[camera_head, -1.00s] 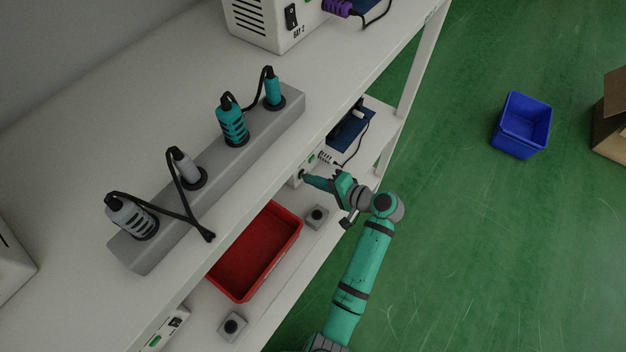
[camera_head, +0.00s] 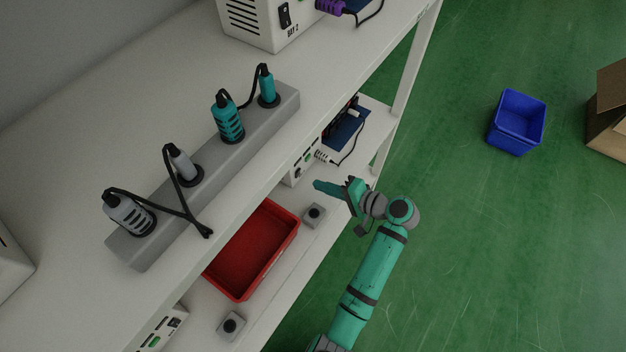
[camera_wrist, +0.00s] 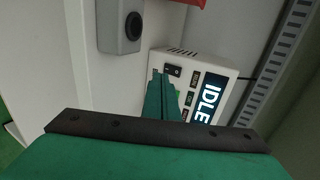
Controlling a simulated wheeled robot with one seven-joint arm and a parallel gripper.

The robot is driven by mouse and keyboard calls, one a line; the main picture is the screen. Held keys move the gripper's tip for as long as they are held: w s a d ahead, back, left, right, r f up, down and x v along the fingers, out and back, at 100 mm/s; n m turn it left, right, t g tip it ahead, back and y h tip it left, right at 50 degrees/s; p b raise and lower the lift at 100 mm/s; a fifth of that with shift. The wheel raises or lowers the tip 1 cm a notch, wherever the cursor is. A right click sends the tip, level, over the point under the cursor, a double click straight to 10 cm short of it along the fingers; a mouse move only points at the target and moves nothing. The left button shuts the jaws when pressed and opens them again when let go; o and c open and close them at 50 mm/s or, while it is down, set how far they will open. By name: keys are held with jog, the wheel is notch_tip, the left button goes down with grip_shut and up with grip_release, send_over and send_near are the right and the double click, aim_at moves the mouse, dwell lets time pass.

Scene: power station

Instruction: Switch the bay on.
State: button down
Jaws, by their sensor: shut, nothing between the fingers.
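A white bay unit (camera_head: 302,162) stands on the lower shelf, partly hidden under the upper shelf. In the wrist view its panel (camera_wrist: 187,60) shows a black rocker switch (camera_wrist: 173,70), small labelled buttons and a screen (camera_wrist: 210,98) reading "IDLE". My gripper (camera_head: 318,185) is shut and empty, in front of the unit and apart from it in the head view. In the wrist view its fingers (camera_wrist: 163,84) point at the panel just below the switch and cover part of it. I cannot read this unit's bay number.
A grey button box (camera_head: 314,214) and a red tray (camera_head: 286,262) lie left of my gripper on the lower shelf. A power strip (camera_head: 205,165) with several plugs and a "BAY 2" unit (camera_head: 262,22) are above. A blue bin (camera_head: 517,122) stands on open green floor.

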jog(key=f+v, duration=0.1)
jog(key=v, duration=0.7)
jog(key=shift+s+d+f, duration=0.2)
jog(key=shift+s+d, duration=0.15)
jog(key=shift+d, duration=0.05)
